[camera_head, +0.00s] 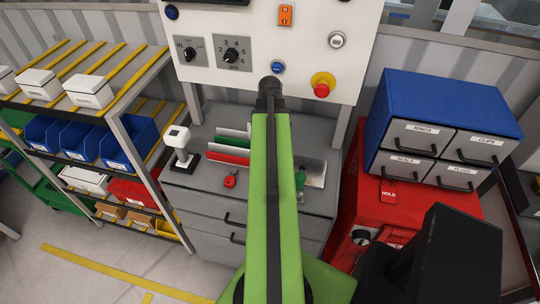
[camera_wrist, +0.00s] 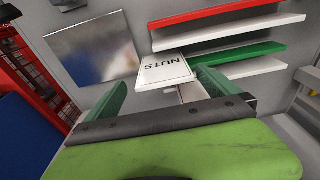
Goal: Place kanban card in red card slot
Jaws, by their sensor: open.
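In the wrist view a white kanban card (camera_wrist: 165,69) marked "NUTS" appears upside down at the tips of my gripper (camera_wrist: 170,82). The two green fingers are apart, one on each side of the card; I cannot tell whether either touches it. The red card slot (camera_wrist: 222,15) is the red strip at the top of the wrist view, apart from the card. It also shows in the head view (camera_head: 228,156), left of my green arm. White and green strips (camera_wrist: 250,53) run parallel to it. In the head view my arm hides the card and most of my gripper.
A shiny metal plate (camera_wrist: 92,48) lies left of the card in the wrist view. A control panel (camera_head: 350,35) hangs above; a blue drawer cabinet (camera_head: 440,95) stands right.

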